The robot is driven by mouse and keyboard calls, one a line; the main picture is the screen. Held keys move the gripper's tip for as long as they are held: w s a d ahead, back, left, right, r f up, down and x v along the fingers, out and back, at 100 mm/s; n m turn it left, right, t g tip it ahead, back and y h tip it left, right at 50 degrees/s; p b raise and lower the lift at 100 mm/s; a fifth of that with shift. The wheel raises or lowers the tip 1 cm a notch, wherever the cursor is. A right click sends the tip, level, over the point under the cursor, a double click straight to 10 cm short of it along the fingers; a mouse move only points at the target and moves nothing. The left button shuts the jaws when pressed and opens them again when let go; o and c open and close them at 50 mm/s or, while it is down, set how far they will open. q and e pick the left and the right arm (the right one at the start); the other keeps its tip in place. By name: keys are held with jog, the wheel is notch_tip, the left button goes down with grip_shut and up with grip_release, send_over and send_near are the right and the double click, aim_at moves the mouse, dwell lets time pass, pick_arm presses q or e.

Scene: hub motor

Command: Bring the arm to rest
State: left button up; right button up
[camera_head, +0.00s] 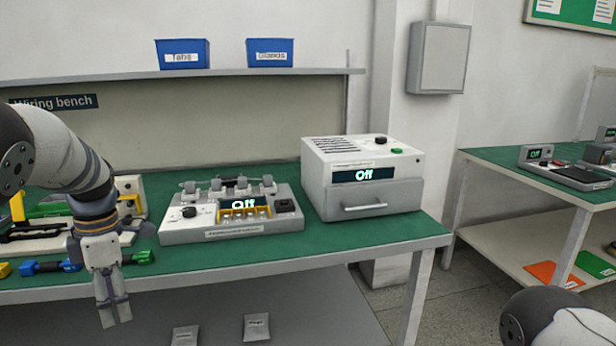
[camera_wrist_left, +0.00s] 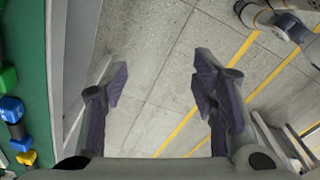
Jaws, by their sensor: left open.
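My left arm comes in from the left in the head view. My left gripper (camera_head: 115,312) hangs fingers down in front of the bench's front edge. In the left wrist view the left gripper (camera_wrist_left: 163,85) is open and empty, with its two fingers well apart over bare grey floor. My right arm (camera_head: 560,318) shows only in part at the bottom right of the head view. Its gripper is not seen there.
The green wiring bench (camera_head: 400,228) holds a white tester (camera_head: 235,215) and a grey box (camera_head: 362,178), both reading "Off". Blue and green connectors (camera_head: 50,267) lie near the front edge, close behind my left gripper. A second bench (camera_head: 530,180) stands right. Floor (camera_wrist_left: 150,60) is clear.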

pick_arm(q)
jog(key=s+d+f+m+g+y, duration=0.1)
jog(key=s+d+f+m+g, duration=0.1)
jog(key=s+f+m, duration=1.5)
jog(key=s+d+f+m, duration=0.2)
jog(key=s+d, duration=0.1)
jog(key=s, duration=0.6)
jog(key=s+d+f+m+h, duration=0.1)
jog(key=s+d+f+m, duration=0.1)
jog(key=s, duration=0.7)
jog(key=s+d+f+m+h+p, duration=0.1)
jog(key=s+d+m, duration=0.3)
jog(key=s, duration=0.5)
jog(key=shift+d+f, duration=0.45)
jog(key=shift+f, duration=0.35)
